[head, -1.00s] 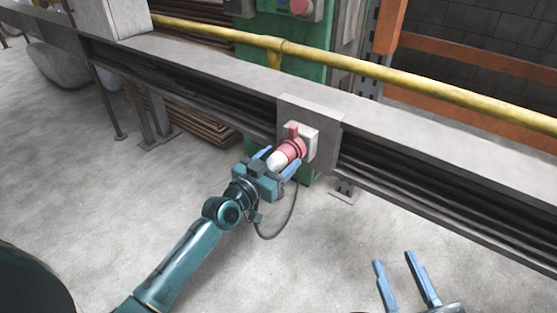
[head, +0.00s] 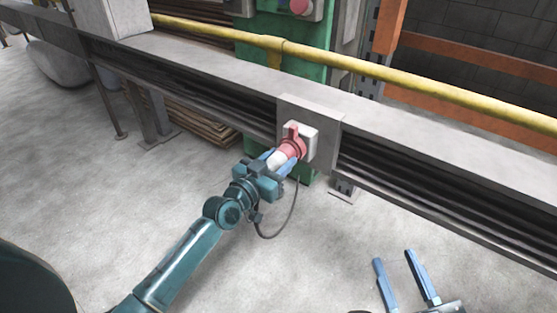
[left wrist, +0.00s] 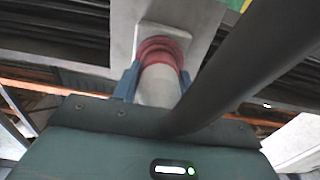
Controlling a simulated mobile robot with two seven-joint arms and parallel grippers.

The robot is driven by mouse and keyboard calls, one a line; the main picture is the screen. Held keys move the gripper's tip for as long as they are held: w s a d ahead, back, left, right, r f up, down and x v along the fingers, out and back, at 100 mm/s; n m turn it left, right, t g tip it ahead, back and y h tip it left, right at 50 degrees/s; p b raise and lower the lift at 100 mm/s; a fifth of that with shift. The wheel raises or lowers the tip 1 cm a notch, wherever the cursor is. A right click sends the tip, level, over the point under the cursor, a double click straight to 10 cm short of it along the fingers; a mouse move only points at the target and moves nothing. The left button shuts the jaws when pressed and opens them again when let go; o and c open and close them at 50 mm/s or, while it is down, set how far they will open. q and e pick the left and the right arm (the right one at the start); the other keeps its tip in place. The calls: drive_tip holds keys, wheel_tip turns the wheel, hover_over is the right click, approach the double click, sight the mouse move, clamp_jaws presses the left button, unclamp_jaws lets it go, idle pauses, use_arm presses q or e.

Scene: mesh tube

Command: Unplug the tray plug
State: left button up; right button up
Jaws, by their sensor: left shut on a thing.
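The tray plug (head: 277,160) has a white body and a red collar. It sits in the red socket (head: 293,141) on a pale plate on the side of the metal tray (head: 327,128). In the left wrist view the white plug body (left wrist: 158,86) meets the red collar (left wrist: 160,50) straight ahead. My left gripper (head: 279,162) is shut on the plug, one blue finger on each side. A dark cable hangs in a loop below the gripper. My right gripper (head: 408,280) is open and empty at the lower right, away from the plug.
A yellow pipe (head: 400,81) runs behind the tray. A green cabinet (head: 283,62) stands behind it. The tray's long rail crosses the view from upper left to right. The concrete floor (head: 130,195) in front is clear.

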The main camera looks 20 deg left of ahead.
use_arm(q)
drive_tip(key=shift+w+d+r, duration=0.25)
drive_tip(key=shift+d, duration=0.15)
drive_tip(key=c, duration=0.4)
drive_tip(key=shift+o, duration=0.2)
drive_tip(key=shift+s+f+p, duration=0.15)
drive_tip(key=shift+s+p, duration=0.2)
drive_tip(key=shift+s, duration=0.15)
drive_tip(key=shift+a+p+v, duration=0.25)
drive_tip(key=shift+p+v, duration=0.2)
drive_tip(key=shift+v, duration=0.6)
drive_tip(key=shift+p+v, duration=0.55)
drive_tip(key=shift+v, duration=0.8)
drive_tip(key=shift+a, duration=0.1)
